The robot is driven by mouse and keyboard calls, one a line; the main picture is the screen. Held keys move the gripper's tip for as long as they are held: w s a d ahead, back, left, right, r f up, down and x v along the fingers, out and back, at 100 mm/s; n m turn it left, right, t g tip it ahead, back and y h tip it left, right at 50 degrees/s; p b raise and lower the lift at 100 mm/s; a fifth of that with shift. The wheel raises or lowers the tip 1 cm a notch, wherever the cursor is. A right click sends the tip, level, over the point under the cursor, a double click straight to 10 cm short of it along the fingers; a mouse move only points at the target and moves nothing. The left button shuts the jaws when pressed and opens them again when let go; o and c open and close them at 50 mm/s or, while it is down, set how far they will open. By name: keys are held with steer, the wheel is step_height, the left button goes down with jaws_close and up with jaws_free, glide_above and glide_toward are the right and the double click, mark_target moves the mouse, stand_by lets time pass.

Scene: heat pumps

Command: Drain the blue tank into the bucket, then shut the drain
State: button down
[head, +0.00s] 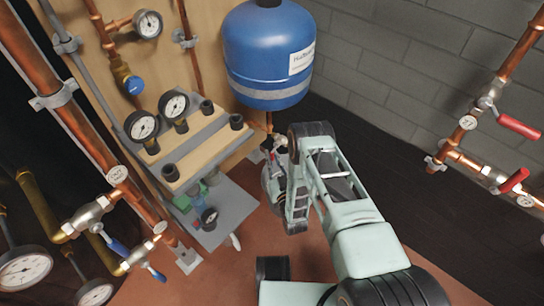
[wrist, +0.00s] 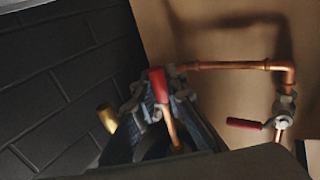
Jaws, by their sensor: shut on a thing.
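The blue tank (head: 270,60) with a grey band and a white label hangs at the top middle of the head view, upright against the wooden board. A thin copper pipe comes out below it. My gripper (head: 276,150) is under the tank, partly hidden by my own arm. In the wrist view my gripper (wrist: 158,100) is shut around a red lever (wrist: 158,84) on a valve at the end of a copper pipe (wrist: 230,66). A brass outlet (wrist: 107,118) shows to its left. I cannot make out the bucket in either view.
A second red-handled valve (wrist: 245,123) is at the right of the wrist view. In the head view, a wooden shelf (head: 205,150) with gauges is left of my arm. Blue-handled valves (head: 117,246) are farther left, red-handled valves (head: 518,127) at the right.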

steer(key=shift+r+p, duration=0.15)
steer(key=shift+p, duration=0.35)
steer(key=shift+s+d+r+n+g+p, duration=0.2)
steer(key=shift+n+g+p, duration=0.2)
steer(key=shift+g+p, duration=0.35)
steer(key=shift+s+d+r+n+g+h+p, duration=0.35)
steer(key=shift+n+g+h+p, duration=0.35)
steer(key=shift+g+h+p, duration=0.4)
steer(key=shift+s+d+r+n+g+h+p, duration=0.25)
steer(key=shift+d+n+g+h+p, duration=0.4)
steer(key=shift+g+p, duration=0.7)
steer(key=shift+s+d+r+n+g+h+p, duration=0.15)
steer(key=shift+s+d+n+g+h+p, duration=0.15)
steer(key=shift+n+g+h+p, duration=0.7)
steer(key=shift+m+p, duration=0.25)
steer(key=shift+p, duration=0.15)
steer(key=c, duration=2)
jaws_free()
steer(key=shift+o, duration=0.2)
